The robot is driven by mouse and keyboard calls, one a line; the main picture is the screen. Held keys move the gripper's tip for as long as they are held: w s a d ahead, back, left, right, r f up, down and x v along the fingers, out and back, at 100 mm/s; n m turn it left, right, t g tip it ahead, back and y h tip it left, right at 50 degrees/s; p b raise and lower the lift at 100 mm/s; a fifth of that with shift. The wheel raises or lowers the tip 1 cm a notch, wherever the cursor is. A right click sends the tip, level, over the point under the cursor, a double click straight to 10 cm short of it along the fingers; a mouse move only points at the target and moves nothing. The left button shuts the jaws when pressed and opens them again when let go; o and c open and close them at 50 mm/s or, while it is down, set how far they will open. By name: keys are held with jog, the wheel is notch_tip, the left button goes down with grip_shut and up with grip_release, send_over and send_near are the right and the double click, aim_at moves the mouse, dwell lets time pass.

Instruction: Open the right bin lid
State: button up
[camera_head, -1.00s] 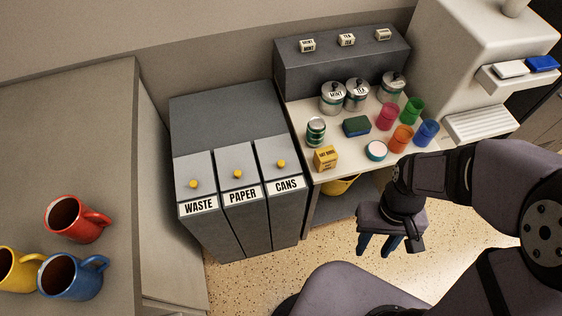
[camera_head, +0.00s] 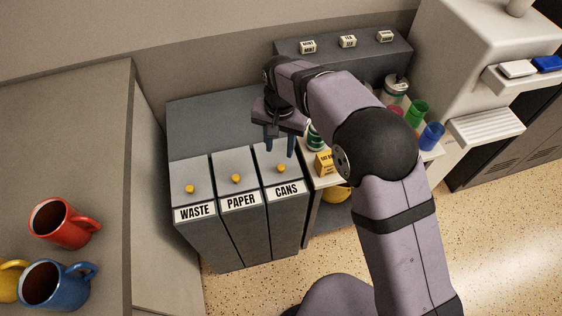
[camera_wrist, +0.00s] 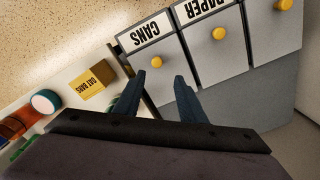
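The right bin lid (camera_head: 273,158) is grey, labelled CANS, with a small yellow knob (camera_head: 281,168); it lies closed. The CANS lid (camera_wrist: 160,72) and its knob (camera_wrist: 155,52) also show in the wrist view. My gripper (camera_head: 279,150) is above the rear part of this lid, behind the knob. Its two blue-grey fingers (camera_wrist: 160,82) are apart with nothing between them. In the wrist view the knob lies beyond the fingertips. The exact height of the fingertips above the lid is unclear.
The PAPER lid (camera_head: 234,165) and WASTE lid (camera_head: 188,176) are closed to the left. On the counter to the right stand a yellow box (camera_head: 324,163) and a green tin (camera_head: 315,139), close to my arm. Mugs, including a red one (camera_head: 63,223), stand at far left.

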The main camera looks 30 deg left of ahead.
aim_at(281, 167)
jog(key=shift+s+d+m, duration=0.2)
jog(key=shift+d+m, duration=0.15)
jog(key=shift+m, duration=0.75)
jog(key=shift+f+p, duration=0.6)
jog(key=shift+f, duration=3.15)
jog(key=shift+c, duration=0.6)
grip_shut()
